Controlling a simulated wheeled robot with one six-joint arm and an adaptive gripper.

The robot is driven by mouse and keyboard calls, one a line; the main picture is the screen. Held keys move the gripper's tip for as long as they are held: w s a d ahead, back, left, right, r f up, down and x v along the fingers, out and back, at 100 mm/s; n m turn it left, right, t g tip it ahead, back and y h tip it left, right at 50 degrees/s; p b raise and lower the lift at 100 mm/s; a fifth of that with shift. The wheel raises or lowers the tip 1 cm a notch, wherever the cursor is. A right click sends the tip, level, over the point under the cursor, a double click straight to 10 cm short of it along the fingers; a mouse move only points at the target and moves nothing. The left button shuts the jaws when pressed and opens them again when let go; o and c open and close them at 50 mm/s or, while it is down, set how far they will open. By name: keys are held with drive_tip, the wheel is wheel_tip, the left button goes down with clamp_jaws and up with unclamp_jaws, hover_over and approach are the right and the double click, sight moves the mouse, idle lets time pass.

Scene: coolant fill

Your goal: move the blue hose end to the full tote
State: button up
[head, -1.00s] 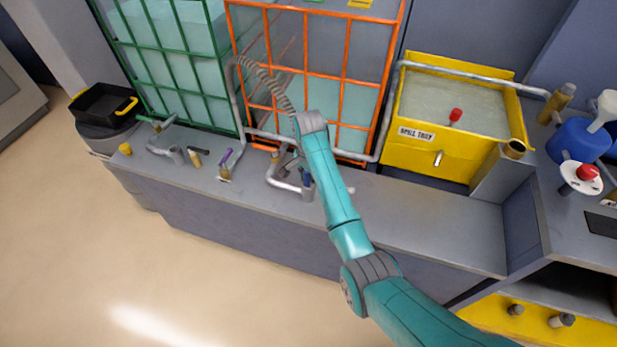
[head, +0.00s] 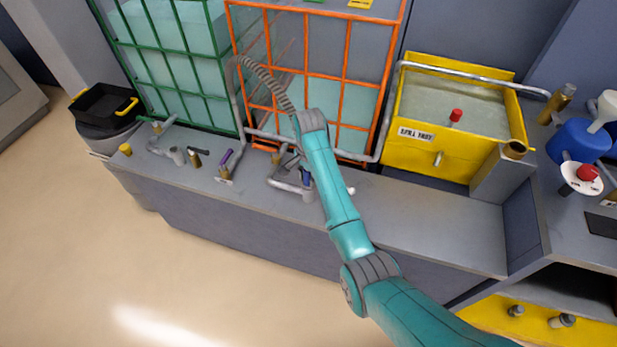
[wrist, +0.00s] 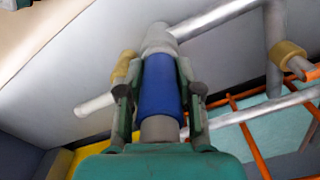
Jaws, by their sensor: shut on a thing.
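My gripper (wrist: 160,98) is shut on the blue hose end (wrist: 161,84), with one finger on each side of its blue collar. A pale grey fitting (wrist: 158,38) lies right beyond the collar, in line with it; I cannot tell whether they are joined. In the head view the blue hose end (head: 306,176) shows small beside my arm, at the bench pipework before the orange-caged tote (head: 345,97). That tote's liquid stands low. The green-caged tote (head: 183,58) to its left is filled much higher. My arm hides most of the gripper there.
A grey ribbed hose (head: 262,76) arches before the orange cage. A purple-handled valve (head: 226,160) and grey pipe fittings (head: 176,156) stand on the bench to the left. The bench front (head: 420,215) is clear.

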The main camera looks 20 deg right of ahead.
drive_tip(key=shift+r, duration=0.1)
drive_tip(key=shift+r, duration=2.7)
drive_tip(key=shift+a, duration=0.1)
